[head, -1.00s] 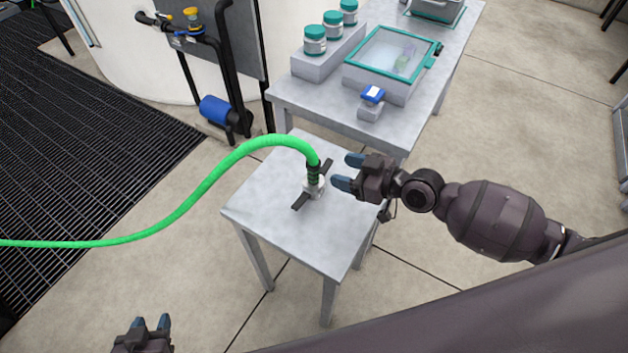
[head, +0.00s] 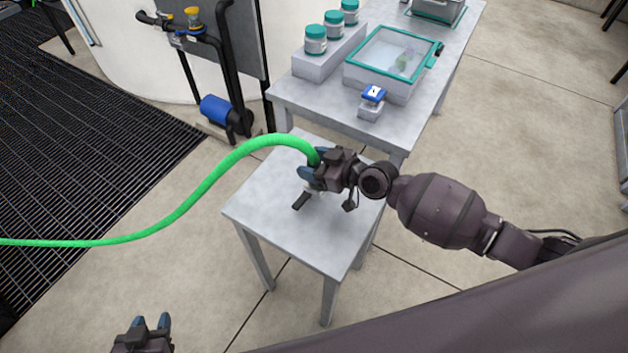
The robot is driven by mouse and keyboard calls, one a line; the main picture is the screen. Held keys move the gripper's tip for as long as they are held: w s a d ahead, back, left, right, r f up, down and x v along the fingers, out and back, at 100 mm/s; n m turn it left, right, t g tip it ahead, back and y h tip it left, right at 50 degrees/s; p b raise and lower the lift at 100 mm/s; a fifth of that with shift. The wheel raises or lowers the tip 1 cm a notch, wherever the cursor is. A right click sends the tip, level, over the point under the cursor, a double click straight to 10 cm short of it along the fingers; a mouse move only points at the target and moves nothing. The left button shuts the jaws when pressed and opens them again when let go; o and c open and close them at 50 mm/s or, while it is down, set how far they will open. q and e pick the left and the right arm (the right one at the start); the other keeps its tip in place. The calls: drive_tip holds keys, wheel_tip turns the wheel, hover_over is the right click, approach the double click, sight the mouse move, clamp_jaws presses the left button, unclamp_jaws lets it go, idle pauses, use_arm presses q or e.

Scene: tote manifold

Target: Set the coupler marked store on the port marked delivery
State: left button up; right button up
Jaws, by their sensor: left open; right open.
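A green hose (head: 205,185) arches in from the left and ends at a coupler (head: 311,188) on the small grey table (head: 262,205). The coupler is mostly hidden behind my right gripper; one dark lever (head: 301,201) shows below it. My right gripper (head: 308,170) is open, with its blue fingertips around or beside the coupler's top; I cannot tell which. My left gripper (head: 151,322) is open and empty at the bottom left, away from the table. No store or delivery marking can be read.
A larger table (head: 290,97) behind holds teal-lidded jars (head: 315,40), a teal-framed clear box (head: 392,55) and a small blue-topped block (head: 372,95). Black pipework with yellow valve knobs (head: 192,14) and a blue pump (head: 215,109) stand at the back left. The small table's front is clear.

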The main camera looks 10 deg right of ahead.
clamp_jaws()
drive_tip(key=shift+r, duration=0.2)
idle(0.3)
